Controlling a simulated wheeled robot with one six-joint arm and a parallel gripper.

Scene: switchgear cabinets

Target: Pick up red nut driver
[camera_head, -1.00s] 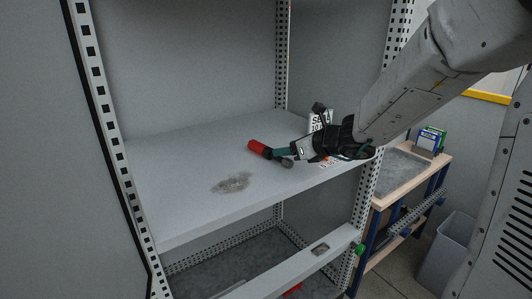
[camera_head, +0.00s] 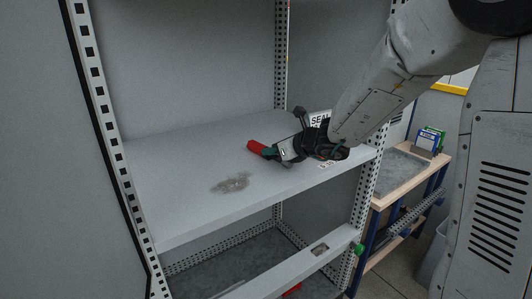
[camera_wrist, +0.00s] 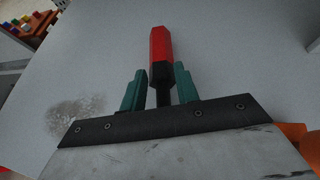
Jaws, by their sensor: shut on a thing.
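The red nut driver (camera_head: 256,146) lies on the grey cabinet shelf (camera_head: 180,160), its red handle pointing to the left and back. In the wrist view its red handle (camera_wrist: 160,48) points away from me, with a black collar and dark shaft below it. My gripper (camera_head: 272,152) is at the shaft end of the driver, just right of the handle. The far end of the shaft is hidden by my gripper.
A grey stain (camera_head: 230,183) marks the shelf front. A white sign (camera_head: 320,118) stands behind my gripper, partly hidden. Perforated posts frame the shelf. A wooden-edged bench (camera_head: 400,170) with boxes (camera_head: 429,141) stands to the right. The shelf's left part is clear.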

